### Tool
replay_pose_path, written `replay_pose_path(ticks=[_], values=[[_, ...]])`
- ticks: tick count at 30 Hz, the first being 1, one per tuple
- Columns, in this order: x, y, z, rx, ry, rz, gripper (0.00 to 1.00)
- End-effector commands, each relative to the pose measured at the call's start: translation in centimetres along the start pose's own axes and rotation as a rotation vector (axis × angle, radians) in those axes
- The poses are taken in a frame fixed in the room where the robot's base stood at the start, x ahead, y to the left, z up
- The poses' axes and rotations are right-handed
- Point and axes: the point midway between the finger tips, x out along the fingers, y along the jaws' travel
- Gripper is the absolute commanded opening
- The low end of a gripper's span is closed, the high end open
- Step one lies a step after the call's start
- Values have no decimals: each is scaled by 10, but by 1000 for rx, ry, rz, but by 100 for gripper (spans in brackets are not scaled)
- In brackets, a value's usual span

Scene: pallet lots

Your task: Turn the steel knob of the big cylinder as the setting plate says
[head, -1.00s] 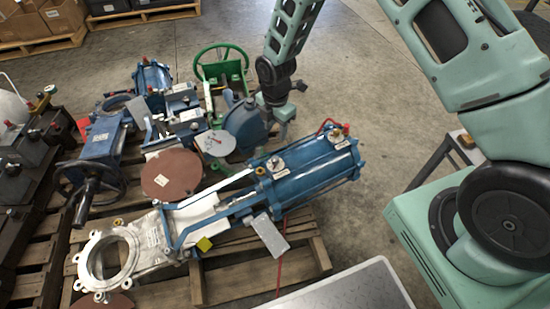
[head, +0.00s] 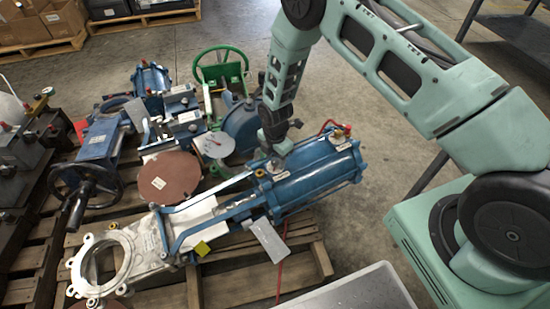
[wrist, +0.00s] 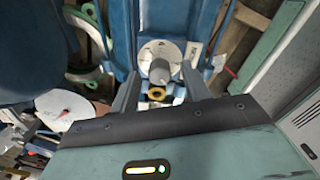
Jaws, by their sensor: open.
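The big blue cylinder (head: 318,173) lies on a pallet in the middle of the head view. My gripper (head: 275,150) is over its near-left end block. In the wrist view my gripper (wrist: 160,80) is open, with one finger on each side of the steel knob (wrist: 159,72). The knob stands on a round pale dial (wrist: 163,50) with marks too small to read. I cannot tell whether the fingers touch it. In the head view my gripper largely hides this knob. A small pale label (wrist: 194,53) sits beside the dial; I cannot read it or identify the setting plate.
A second fitting (head: 340,138) with a red part is on the cylinder's far end. A brass-coloured fitting (wrist: 156,93) lies close below the knob. A white disc with a red pointer (head: 214,145), a brown disc (head: 160,180) and a green handwheel (head: 220,65) crowd the left.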

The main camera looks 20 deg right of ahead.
Motion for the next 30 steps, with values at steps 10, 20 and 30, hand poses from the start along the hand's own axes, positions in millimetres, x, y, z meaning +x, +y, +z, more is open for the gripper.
replay_pose_path(ticks=[10,20,30], values=[[0,0,0,1,0,0,2],[-1,0,0,40,-1,3,2],[-2,0,0,262,-8,18,2]])
